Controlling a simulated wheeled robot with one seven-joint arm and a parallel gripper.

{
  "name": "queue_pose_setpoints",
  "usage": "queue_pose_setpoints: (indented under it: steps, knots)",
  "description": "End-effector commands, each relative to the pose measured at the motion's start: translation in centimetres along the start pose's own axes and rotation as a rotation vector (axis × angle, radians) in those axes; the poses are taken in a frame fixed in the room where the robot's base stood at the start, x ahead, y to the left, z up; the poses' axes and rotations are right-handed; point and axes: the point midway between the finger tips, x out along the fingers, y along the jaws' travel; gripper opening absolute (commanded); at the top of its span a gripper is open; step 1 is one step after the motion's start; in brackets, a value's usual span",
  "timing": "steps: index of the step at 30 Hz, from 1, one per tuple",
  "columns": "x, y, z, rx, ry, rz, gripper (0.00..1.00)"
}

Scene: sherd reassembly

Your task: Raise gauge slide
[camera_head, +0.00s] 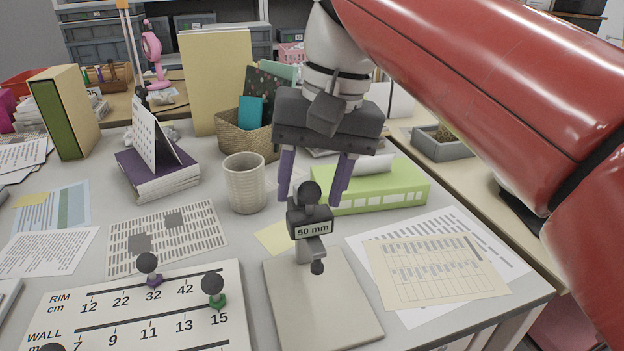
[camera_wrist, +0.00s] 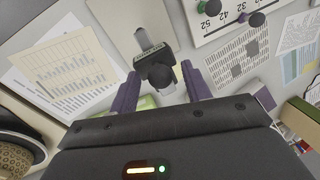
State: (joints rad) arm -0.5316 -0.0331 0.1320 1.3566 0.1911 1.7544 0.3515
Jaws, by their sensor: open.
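The gauge slide (camera_head: 309,218) is a dark block labelled "50 mm" with a round black knob on top. It sits on a short post above a pale flat base plate (camera_head: 322,305). In the wrist view the slide's knob (camera_wrist: 160,76) lies between the finger ends. My gripper (camera_head: 314,198) points down over the slide, its two purple fingers apart, one on each side of the knob. In the wrist view the gripper (camera_wrist: 162,78) is open, with gaps visible beside the knob. I cannot tell whether either finger touches the slide.
A RIM/WALL scale board (camera_head: 230,273) with knobbed markers lies left of the base. A ribbed cup (camera_head: 245,184) and a green box (camera_head: 385,187) stand close behind the slide. Papers (camera_head: 435,268) lie to the right, near the table edge.

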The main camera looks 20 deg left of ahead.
Motion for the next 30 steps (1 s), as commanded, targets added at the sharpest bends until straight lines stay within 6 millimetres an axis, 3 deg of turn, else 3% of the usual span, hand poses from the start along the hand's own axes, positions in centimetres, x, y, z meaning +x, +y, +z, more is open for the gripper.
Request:
queue_pose_setpoints:
  steps: [5, 11, 15, 30]
  knots:
    - [-1.9, -0.1, -0.1, 0.0, 0.003, -0.001, 0.48]
    - [-5.7, -0.1, -0.1, 0.001, 0.002, -0.001, 0.48]
    - [-6.9, 0.0, -0.1, 0.0, 0.001, -0.001, 0.48]
    - [-7.8, 0.0, 0.0, 0.0, 0.001, 0.0, 0.48]
